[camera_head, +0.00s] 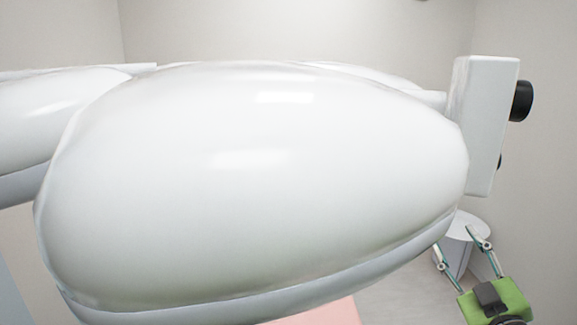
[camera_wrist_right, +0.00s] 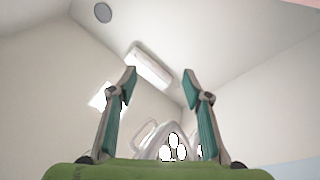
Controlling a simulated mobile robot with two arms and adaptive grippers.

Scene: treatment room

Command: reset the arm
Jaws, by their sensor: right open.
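My right gripper (camera_head: 455,240) shows at the lower right of the head view, with a green body and two spread fingers. It is open and empty. My left gripper is in neither view. No separate task object can be made out.
A large white rounded lamp-like housing (camera_head: 250,185) fills the middle of the head view and hides most of the room. A white box (camera_head: 485,125) with black knobs is at its right. A white round stand (camera_head: 466,228) is behind my right gripper. A pink surface (camera_head: 325,314) shows below.

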